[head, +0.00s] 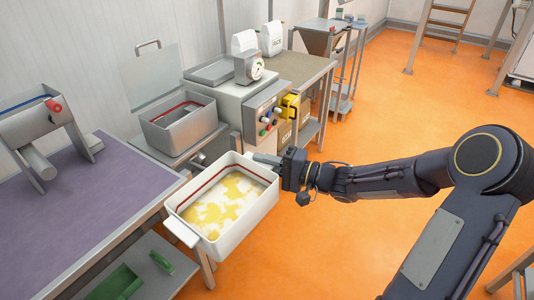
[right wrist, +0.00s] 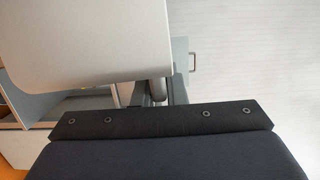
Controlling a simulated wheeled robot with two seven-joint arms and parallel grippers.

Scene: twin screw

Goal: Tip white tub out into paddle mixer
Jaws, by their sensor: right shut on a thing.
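The white tub (head: 187,232) is in the middle of the head view, roughly level, with white and yellow material inside. My right gripper (head: 268,158) is shut on the tub's far right side. The tub also fills the upper left of the right wrist view (right wrist: 95,38) and hides most of the gripper fingers there. The paddle mixer (head: 152,135) is a grey steel trough beyond the tub, with its clear lid (head: 160,75) raised. The tub is in front of the mixer and not over its opening. My left gripper is not in view.
A control box with buttons and a yellow part (head: 289,105) stands right of the mixer. A purple-topped table (head: 75,225) with a steel device (head: 45,135) is at left. White bags (head: 271,38) and a dial scale (head: 248,67) stand behind.

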